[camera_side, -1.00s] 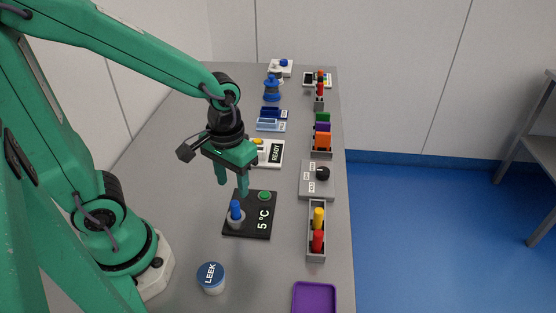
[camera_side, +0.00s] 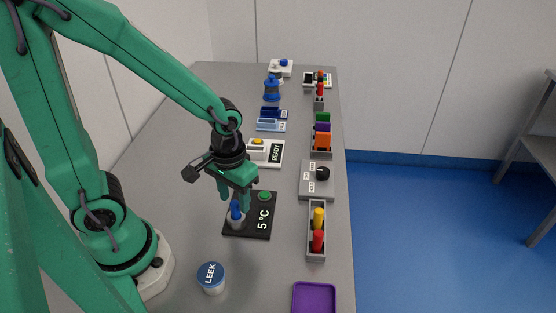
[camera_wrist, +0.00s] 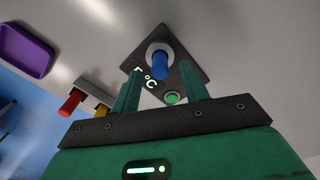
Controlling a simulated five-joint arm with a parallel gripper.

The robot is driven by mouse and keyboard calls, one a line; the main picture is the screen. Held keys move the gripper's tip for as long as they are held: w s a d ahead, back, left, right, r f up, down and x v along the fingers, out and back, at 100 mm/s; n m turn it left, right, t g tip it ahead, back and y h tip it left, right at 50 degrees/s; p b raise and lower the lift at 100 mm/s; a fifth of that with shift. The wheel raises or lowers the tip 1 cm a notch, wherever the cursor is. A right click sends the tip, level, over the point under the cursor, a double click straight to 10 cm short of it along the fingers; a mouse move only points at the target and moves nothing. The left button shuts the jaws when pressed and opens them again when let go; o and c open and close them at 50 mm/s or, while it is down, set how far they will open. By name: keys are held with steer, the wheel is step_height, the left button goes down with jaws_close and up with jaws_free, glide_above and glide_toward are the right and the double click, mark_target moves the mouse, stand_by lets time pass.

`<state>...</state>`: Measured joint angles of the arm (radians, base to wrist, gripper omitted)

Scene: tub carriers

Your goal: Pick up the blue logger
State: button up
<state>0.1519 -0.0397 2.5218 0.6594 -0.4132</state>
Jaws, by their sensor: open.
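The blue logger (camera_side: 236,211) is a small upright blue cylinder. It stands in a round grey socket on a black plate (camera_side: 262,229) marked "5 °C", which also has a green button (camera_side: 264,196). My gripper (camera_side: 235,203) is open, pointing down, with its fingers close to the logger's top in the side view. In the wrist view the blue logger (camera_wrist: 159,66) shows in the gap between the tips of my gripper (camera_wrist: 160,75), beyond them. I cannot tell whether a finger touches it; nothing is held.
A grey rack (camera_side: 316,256) with red and yellow pieces and a grey box with a black knob (camera_side: 323,173) lie to the right. A purple tray (camera_side: 314,297) is at the front right. A READY device (camera_side: 264,153) is behind.

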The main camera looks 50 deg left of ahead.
mark_target(236, 213)
steer(key=shift+f, duration=1.45)
jaws_close()
